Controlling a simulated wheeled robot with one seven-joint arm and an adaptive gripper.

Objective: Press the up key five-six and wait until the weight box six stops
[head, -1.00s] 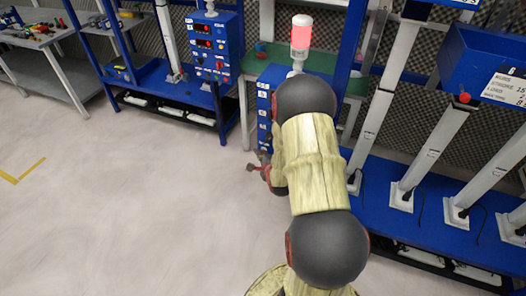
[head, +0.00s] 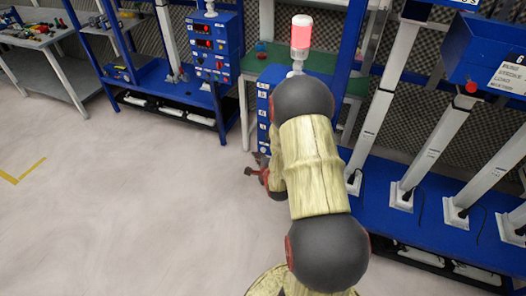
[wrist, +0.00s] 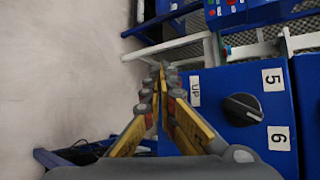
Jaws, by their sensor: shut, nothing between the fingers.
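The blue control panel (wrist: 226,145) fills the right of the wrist view, with a black knob (wrist: 242,108) between labels 5 and 6. An "UP" label (wrist: 195,90) sits left of the knob. My gripper (wrist: 160,72) is shut and empty, its tips just left of the "UP" label. The up key itself is hidden, and I cannot tell whether the tips touch it. In the head view, the panel (head: 263,112) is partly behind my arm and my gripper (head: 250,171) shows small.
A signal lamp (head: 301,35) glows red above the panel. White slanted posts (head: 430,155) stand on a blue bench (head: 375,215) at right. Another blue control unit (head: 215,50) stands at back left. The floor (head: 110,215) at left is clear.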

